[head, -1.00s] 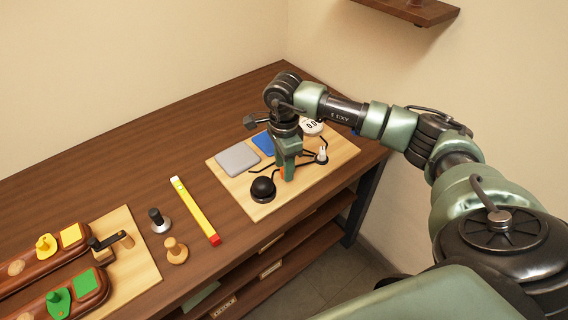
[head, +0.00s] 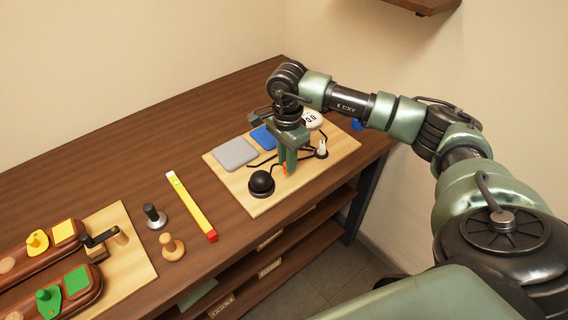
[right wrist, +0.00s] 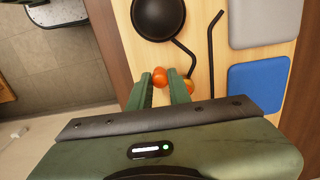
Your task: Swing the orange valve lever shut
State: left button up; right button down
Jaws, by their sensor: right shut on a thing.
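The orange valve lever (head: 285,168) is on the light wooden board (head: 322,174), mostly hidden by my fingers in the head view. In the right wrist view a rounded orange end (right wrist: 160,76) shows between my fingertips, and a second orange bit lies just beyond the right-hand finger. My right gripper (head: 289,171) points down at the board and is shut on the lever; its green fingers also show in the right wrist view (right wrist: 161,88). My left gripper is not in view.
A black dome (head: 261,182) with a bent black pipe stands close beside the lever. Grey (head: 234,153) and blue (head: 262,138) pads lie behind it, with a white round gauge (head: 312,120) near my wrist.

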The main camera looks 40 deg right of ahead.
jog(key=n+b, duration=0.1)
jog(key=d+n+b, duration=0.1)
jog(key=n, duration=0.1)
jog(key=s+n+b, duration=0.1)
jog(key=shift+d+f+n+b, duration=0.1)
jog(key=shift+d+n+b, duration=0.2)
jog(key=shift+d+b, duration=0.05)
jog(key=shift+d+n+b, duration=0.45)
jog(key=shift+n+b, duration=0.3)
jog(key=shift+n, duration=0.45)
jog(key=shift+d+r+n+b, duration=0.1)
jog(key=shift+d+n+b, duration=0.2)
jog(key=shift+n, duration=0.3)
jog(key=shift+d+r+n+b, duration=0.1)
jog(key=shift+d+n+b, duration=0.15)
jog(key=shift+n, duration=0.35)
jog(key=c, duration=1.3)
grip_release()
jog(key=shift+s, duration=0.1)
jog(key=shift+r, duration=0.1)
